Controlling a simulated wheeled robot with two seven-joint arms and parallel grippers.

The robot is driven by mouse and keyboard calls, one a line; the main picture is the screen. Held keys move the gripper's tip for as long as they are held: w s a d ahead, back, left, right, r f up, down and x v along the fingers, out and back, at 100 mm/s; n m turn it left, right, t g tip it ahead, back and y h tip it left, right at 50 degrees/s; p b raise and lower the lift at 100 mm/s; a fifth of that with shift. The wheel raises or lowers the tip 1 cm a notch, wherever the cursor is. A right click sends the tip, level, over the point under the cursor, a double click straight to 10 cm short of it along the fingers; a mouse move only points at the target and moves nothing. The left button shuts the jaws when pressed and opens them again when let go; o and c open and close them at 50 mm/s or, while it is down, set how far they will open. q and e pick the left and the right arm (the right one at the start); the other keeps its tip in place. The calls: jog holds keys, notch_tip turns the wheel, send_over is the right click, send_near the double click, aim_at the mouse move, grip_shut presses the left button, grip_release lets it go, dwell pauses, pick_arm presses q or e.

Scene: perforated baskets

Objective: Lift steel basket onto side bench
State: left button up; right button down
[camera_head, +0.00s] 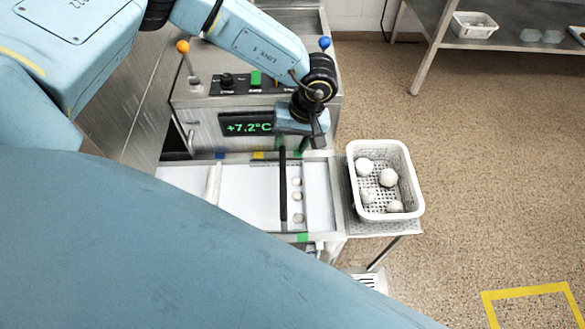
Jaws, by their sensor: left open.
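A pale perforated basket (409,191) with several whitish round balls (388,178) in it sits upright at the right end of the machine. It looks white rather than bare steel. Under it is a small steel side stand (375,229) with thin legs. My left gripper (320,142) is open and empty, pointing down above the far right part of the machine's bed. It is left of the basket and apart from it. My right gripper is not in view.
A steel machine with a +7.2°C display (247,125) and a white bed (240,190) crossed by a dark bar (283,190) stands left of the basket. A steel shelf table (500,40) is at the far right. The speckled floor between is clear.

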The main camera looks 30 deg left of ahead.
pick_arm(q)
jog(key=b, duration=0.5)
send_near(284, 179)
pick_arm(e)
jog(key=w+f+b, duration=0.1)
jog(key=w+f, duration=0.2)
pick_arm(q)
jog(key=b+x, duration=0.3)
jog(key=x, duration=0.2)
jog(key=shift+f, duration=0.25)
jog(key=b+x, duration=0.3)
jog(key=x, duration=0.2)
jog(key=shift+a+f, duration=0.15)
jog(key=shift+f, duration=0.15)
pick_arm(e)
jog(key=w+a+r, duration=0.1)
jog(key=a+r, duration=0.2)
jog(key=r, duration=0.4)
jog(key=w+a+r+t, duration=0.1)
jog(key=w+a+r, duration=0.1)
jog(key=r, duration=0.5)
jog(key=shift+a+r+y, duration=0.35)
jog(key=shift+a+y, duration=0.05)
pick_arm(q)
grip_shut()
